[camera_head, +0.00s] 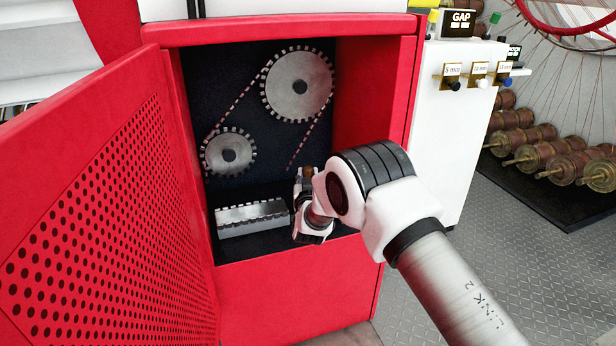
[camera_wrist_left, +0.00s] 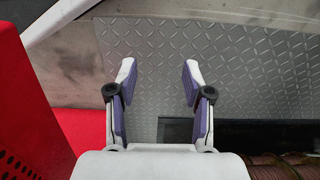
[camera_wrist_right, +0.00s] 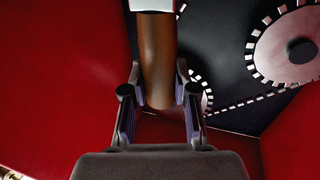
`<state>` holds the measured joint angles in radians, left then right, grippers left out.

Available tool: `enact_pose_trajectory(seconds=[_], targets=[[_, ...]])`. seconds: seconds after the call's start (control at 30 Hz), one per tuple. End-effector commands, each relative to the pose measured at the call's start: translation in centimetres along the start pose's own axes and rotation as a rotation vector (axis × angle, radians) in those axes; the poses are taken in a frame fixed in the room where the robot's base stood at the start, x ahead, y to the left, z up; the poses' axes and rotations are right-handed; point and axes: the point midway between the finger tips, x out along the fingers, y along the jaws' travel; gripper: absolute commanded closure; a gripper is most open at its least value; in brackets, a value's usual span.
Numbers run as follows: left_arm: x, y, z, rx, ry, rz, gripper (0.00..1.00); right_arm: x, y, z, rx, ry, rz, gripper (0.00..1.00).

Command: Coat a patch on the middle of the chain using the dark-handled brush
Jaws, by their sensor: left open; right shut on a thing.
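The chain (camera_head: 238,103) runs as a thin dashed line between a large toothed sprocket (camera_head: 283,88) and a small one (camera_head: 217,158) inside the red cabinet. My right gripper (camera_head: 308,205) is inside the cabinet opening, below the large sprocket. In the right wrist view it is shut on the brown handle of a brush (camera_wrist_right: 157,45), with a pale collar at the top edge; the bristles are out of that view. The chain (camera_wrist_right: 237,105) shows there to the right of the brush, apparently apart from it. My left gripper (camera_wrist_left: 160,80) is open and empty.
The perforated red door (camera_head: 110,200) stands open at left. A grey toothed block (camera_head: 250,228) lies on the cabinet floor. A white cabinet (camera_head: 450,130) with labelled holders stands at right, beside a rack of brown spools (camera_head: 555,155). My left gripper is above metal flooring (camera_wrist_left: 240,75).

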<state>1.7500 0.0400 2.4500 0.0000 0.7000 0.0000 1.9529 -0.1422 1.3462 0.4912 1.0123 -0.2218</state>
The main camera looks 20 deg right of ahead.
Motion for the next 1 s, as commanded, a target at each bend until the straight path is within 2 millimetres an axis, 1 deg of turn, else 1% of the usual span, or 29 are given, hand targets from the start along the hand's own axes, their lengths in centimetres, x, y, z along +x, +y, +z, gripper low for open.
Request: enact_pose_trajectory(seconds=[0.37,1.0], targets=[[-0.1,0.0,0.0,0.000,0.000,0.000,0.49,0.0,0.0,0.0,-0.001,-0.004,0.000,1.00],[-4.7,0.0,0.0,0.000,0.000,0.000,0.49,0.0,0.0,-6.2,-0.001,-0.001,0.000,1.00]])
